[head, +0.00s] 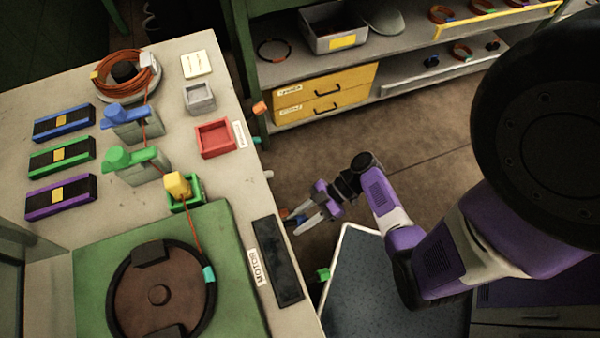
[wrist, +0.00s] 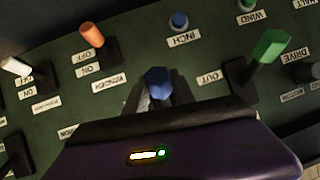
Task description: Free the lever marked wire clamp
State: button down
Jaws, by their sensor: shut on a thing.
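In the wrist view my gripper (wrist: 158,95) is shut on a blue-tipped piece (wrist: 158,82) at the dark green control panel (wrist: 215,60). The fingers hide its lower part, so I cannot tell whether it is fixed. An orange lever (wrist: 92,35) stands at the upper left beside OFF and ON labels. A white lever (wrist: 17,67) is at the far left, and a green lever (wrist: 268,48) is at the right near a DRIVE label. I cannot read a wire clamp label. In the head view my gripper (head: 302,222) is beside the bench's right edge.
The bench (head: 225,70) carries a motor plate (head: 235,235), blue (head: 130,115) and green (head: 125,157) wire holders, a red tray (head: 214,138) and a wire spool (head: 126,76). Shelves (head: 410,50) stand behind. A blue-grey mat (head: 365,285) lies below my arm.

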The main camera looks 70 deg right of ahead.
jog(key=shift+f, duration=0.15)
jog(key=c, duration=1.1)
grip_release()
jog(key=shift+o, duration=0.2)
jog(key=b+v, duration=0.1)
jog(key=v, duration=0.6)
jog(key=shift+s+d+r, duration=0.2)
jog(key=shift+d+r, duration=0.05)
